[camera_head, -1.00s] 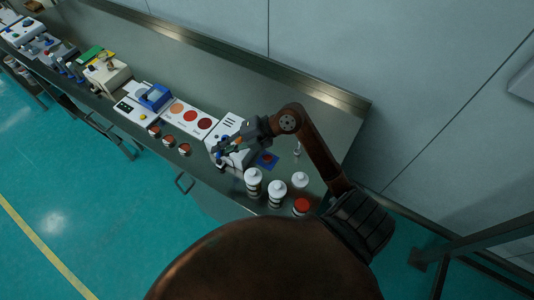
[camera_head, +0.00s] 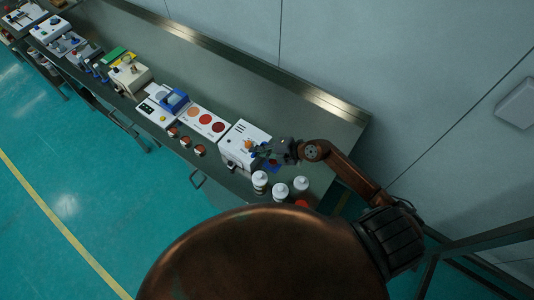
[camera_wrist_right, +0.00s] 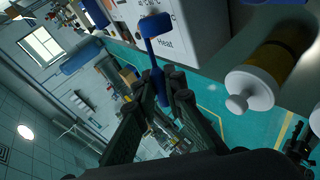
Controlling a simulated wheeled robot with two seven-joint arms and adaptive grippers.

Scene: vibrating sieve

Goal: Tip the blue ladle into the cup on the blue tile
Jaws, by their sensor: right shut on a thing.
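My right gripper (camera_head: 257,151) is over the right side of the white box, beside the blue tile (camera_head: 272,165). In the right wrist view the gripper (camera_wrist_right: 166,82) is shut on the handle of the blue ladle (camera_wrist_right: 155,27). The ladle's head sticks out past the fingertips, in front of the white box's face; its contents cannot be seen. The blue tile lies to the right of the white box and is partly covered by the gripper. I cannot make out the cup on it clearly. My left gripper is out of view.
The white box (camera_head: 236,150) carries a "Heat" label in the wrist view. White-capped jars (camera_head: 260,180) stand at the near right, close to the arm; one shows large in the wrist view (camera_wrist_right: 268,75). A card with red discs (camera_head: 205,120) lies to the left. The rear bench strip is clear.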

